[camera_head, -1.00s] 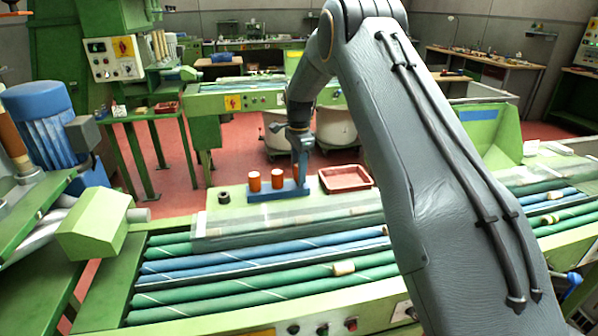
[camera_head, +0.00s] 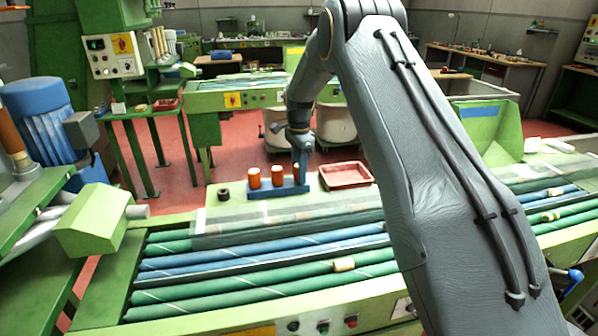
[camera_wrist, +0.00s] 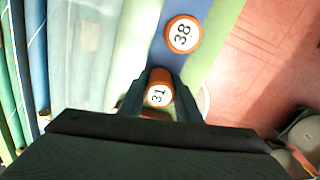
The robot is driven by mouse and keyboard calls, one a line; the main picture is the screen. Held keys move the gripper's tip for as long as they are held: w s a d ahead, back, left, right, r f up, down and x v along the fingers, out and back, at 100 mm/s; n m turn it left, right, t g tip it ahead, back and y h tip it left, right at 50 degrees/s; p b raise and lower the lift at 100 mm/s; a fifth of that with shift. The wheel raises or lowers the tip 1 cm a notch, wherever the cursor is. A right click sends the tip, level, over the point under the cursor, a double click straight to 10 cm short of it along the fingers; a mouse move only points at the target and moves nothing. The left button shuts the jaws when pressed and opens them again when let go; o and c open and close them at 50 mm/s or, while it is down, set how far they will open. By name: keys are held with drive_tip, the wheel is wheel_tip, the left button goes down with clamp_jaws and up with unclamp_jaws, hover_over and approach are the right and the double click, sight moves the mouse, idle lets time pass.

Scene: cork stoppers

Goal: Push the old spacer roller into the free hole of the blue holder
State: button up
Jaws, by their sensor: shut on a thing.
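The blue holder (camera_head: 258,193) stands on the pale green table. Two orange rollers (camera_head: 253,178) (camera_head: 277,174) stand upright in it, left of my gripper. My gripper (camera_head: 301,180) points down at the holder's right end. In the wrist view, my gripper (camera_wrist: 160,82) is shut on an orange roller marked 31 (camera_wrist: 159,95), over the blue strip of the holder (camera_wrist: 163,52). A roller marked 38 (camera_wrist: 184,35) stands beyond it, apart from the fingers. The fingers hide the 31 roller's sides, so I cannot tell how deep it sits.
A red tray (camera_head: 346,184) lies just right of the holder. A small dark ring-shaped piece (camera_head: 223,194) lies to its left. Green and blue conveyor rollers (camera_head: 230,285) run along the front, with a cork stopper (camera_head: 344,265) on them. My arm covers the right middle.

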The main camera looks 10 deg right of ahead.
drive_tip(key=o, duration=1.2)
drive_tip(key=shift+c, duration=0.2)
wheel_tip(320, 180, up, 7)
drive_tip(key=b, duration=0.2)
drive_tip(key=shift+r+b, duration=0.15)
drive_tip(key=shift+b, duration=0.15)
drive_tip(key=shift+r, duration=0.2)
drive_tip(key=shift+s, duration=0.1)
